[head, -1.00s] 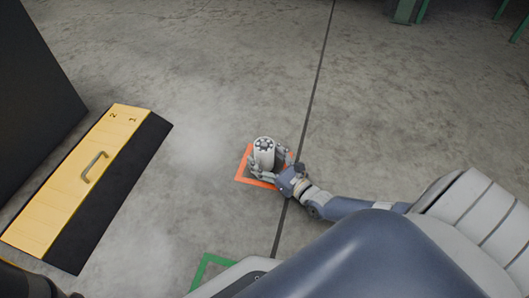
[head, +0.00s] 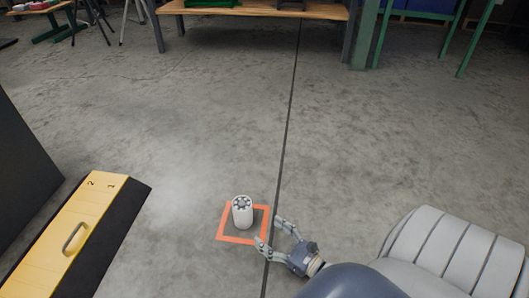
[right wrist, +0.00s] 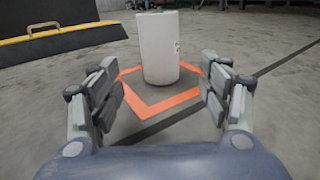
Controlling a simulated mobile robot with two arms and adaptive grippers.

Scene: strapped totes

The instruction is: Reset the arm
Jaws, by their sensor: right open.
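My right gripper (head: 268,234) is open and empty, low over the floor to the right of a white cylinder (head: 242,213). The cylinder stands upright inside an orange square outline (head: 229,239) marked on the floor, with a dark patterned top. In the right wrist view the open fingers (right wrist: 165,102) frame the cylinder (right wrist: 158,48), which stands beyond the fingertips and apart from them. The orange outline (right wrist: 163,106) shows around its base. My left gripper is not in view.
A yellow and black wedge with a handle (head: 72,238) lies on the floor at the left, beside a dark panel (head: 22,165). A wooden-topped table (head: 255,10) and green legs (head: 475,40) stand at the back. The concrete floor between is clear.

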